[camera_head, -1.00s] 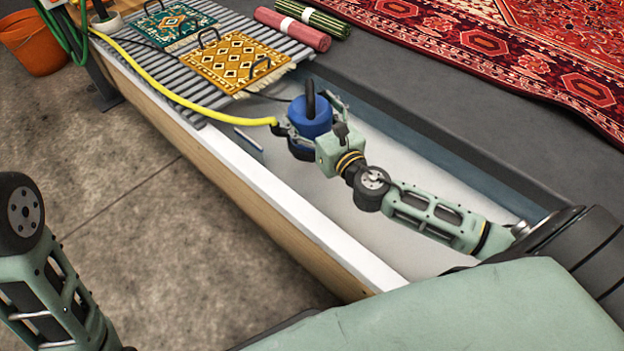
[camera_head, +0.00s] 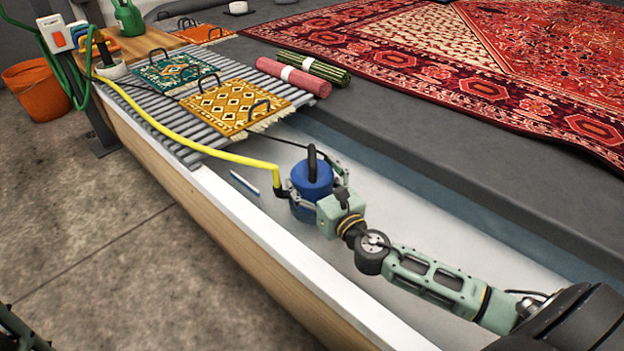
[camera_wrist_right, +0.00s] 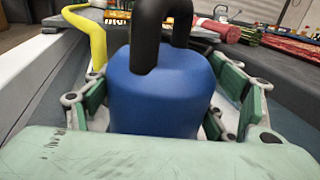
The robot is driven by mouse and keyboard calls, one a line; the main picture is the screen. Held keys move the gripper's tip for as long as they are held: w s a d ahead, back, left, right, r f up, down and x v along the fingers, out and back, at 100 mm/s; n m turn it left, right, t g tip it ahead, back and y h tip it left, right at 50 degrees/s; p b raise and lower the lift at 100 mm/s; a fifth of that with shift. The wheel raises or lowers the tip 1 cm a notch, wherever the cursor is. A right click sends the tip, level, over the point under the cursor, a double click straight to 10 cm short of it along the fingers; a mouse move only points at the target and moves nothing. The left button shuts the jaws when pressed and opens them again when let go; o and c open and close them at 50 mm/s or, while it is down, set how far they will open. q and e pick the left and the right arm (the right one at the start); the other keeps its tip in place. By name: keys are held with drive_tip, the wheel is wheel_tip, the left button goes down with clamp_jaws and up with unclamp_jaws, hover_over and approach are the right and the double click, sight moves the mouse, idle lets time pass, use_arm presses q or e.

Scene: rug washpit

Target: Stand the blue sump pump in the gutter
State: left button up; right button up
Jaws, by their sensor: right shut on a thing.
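The blue sump pump (camera_head: 311,180) has a black handle on top and a yellow hose (camera_head: 240,158) at its left side. It is upright inside the white-floored gutter (camera_head: 320,229). My right gripper (camera_head: 313,192) is shut on the pump's body from the near right side. In the right wrist view the pump (camera_wrist_right: 165,95) fills the middle, with a green-padded finger on each side. I cannot tell whether its base touches the gutter floor.
A slatted grate (camera_head: 180,130) covers the gutter's far end, with small rugs (camera_head: 235,105) on it. A blue-and-white pen-like item (camera_head: 244,184) lies in the gutter left of the pump. Rolled rugs (camera_head: 293,78) and a large red rug (camera_head: 480,75) lie beyond. An orange bucket (camera_head: 38,90) stands far left.

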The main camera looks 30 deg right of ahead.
drive_tip(key=shift+f+b, duration=1.65)
drive_tip(key=shift+r, duration=0.1)
drive_tip(key=o, duration=2.1)
drive_tip(key=shift+f, duration=0.3)
drive_tip(key=shift+s, duration=0.2)
drive_tip(key=s+p, duration=0.2)
drive_tip(key=s, duration=0.5)
